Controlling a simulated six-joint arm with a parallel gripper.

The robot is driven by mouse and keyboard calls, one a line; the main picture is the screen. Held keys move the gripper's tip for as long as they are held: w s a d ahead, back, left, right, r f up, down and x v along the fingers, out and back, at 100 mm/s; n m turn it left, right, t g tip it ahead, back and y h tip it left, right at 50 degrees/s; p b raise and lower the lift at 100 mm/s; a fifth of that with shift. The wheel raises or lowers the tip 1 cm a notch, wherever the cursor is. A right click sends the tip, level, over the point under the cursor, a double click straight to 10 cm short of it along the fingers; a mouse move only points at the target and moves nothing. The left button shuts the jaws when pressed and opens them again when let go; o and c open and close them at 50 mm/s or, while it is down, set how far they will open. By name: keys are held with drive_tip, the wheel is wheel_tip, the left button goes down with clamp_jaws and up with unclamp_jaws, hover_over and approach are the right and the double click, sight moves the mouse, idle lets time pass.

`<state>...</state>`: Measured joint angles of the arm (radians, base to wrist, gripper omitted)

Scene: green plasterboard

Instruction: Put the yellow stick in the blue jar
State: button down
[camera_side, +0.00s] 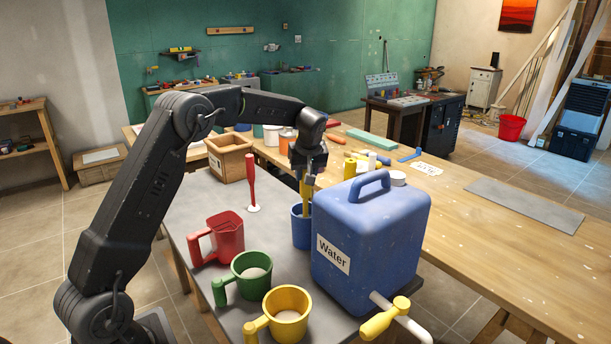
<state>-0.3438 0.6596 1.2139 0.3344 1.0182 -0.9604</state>
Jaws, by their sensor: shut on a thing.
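The blue jar (300,233) stands on the grey table top, left of the big blue water container, which hides its right side. My gripper (309,181) is above the jar, pointing down, and shut on the yellow stick (306,200). The stick hangs close to upright. Its lower end shows at the jar's mouth and seems to be just inside the rim, but the depth is hard to tell. The upper part of the stick is partly hidden by my fingers.
The blue water container (365,245) with a yellow tap (384,318) stands close on the right. A red jug (222,238), a green mug (249,275), a yellow mug (285,313) and a red-handled tool (252,185) stand to the left. A wooden box (230,160) is behind.

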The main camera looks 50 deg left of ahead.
drive_tip(key=shift+f, duration=0.45)
drive_tip(key=c, duration=0.8)
unclamp_jaws()
drive_tip(key=v, duration=1.2)
drive_tip(key=s+d+r+m+t+h, duration=0.1)
drive_tip(key=s+d+r+m, duration=0.3)
drive_tip(key=s+d, duration=0.3)
drive_tip(key=s+d+f+m+t+h, duration=0.1)
drive_tip(key=s+d+f+m, duration=0.1)
drive_tip(key=s, duration=0.6)
drive_tip(key=s+d+f+m+t+h, duration=0.1)
drive_tip(key=s+d+f+m, duration=0.1)
drive_tip(key=s+d+m, duration=0.2)
drive_tip(key=s+d+f+m+h, duration=0.1)
drive_tip(key=s+d+f+m, duration=0.1)
drive_tip(key=s+d, duration=0.5)
drive_tip(key=s+m, duration=0.1)
drive_tip(key=s, duration=0.4)
drive_tip(key=shift+s+t, duration=0.35)
drive_tip(key=shift+t, duration=0.05)
